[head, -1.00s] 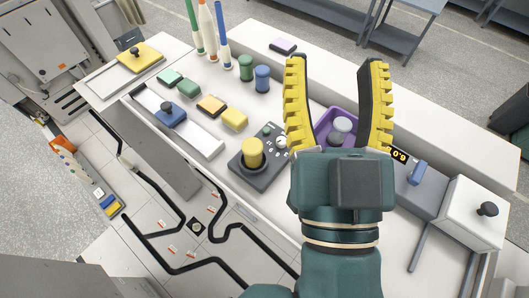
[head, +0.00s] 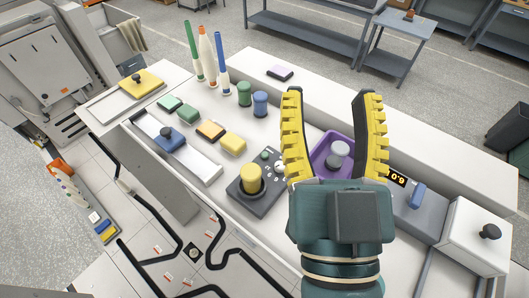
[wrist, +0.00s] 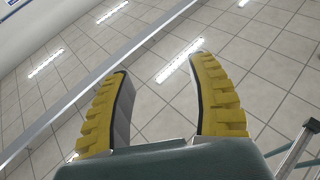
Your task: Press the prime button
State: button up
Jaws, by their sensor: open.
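My gripper (head: 330,93) is open and empty, with two yellow ribbed fingers pointing up and away in the head view. In the wrist view my gripper (wrist: 160,65) shows only ceiling tiles and lights between its fingers. A dark grey control panel (head: 264,201) lies on the white bench, left of my gripper in the picture. It carries a large yellow cylinder (head: 252,177), a small green button (head: 265,154), a white knob (head: 280,167) and other small controls. Their labels are too small to read, so I cannot tell which is the prime button.
A purple tray (head: 320,160) with grey-white round pieces sits behind my gripper. Colored blocks, spools and tall cones (head: 207,55) stand left and behind.

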grip_shut()
dwell(1.3)
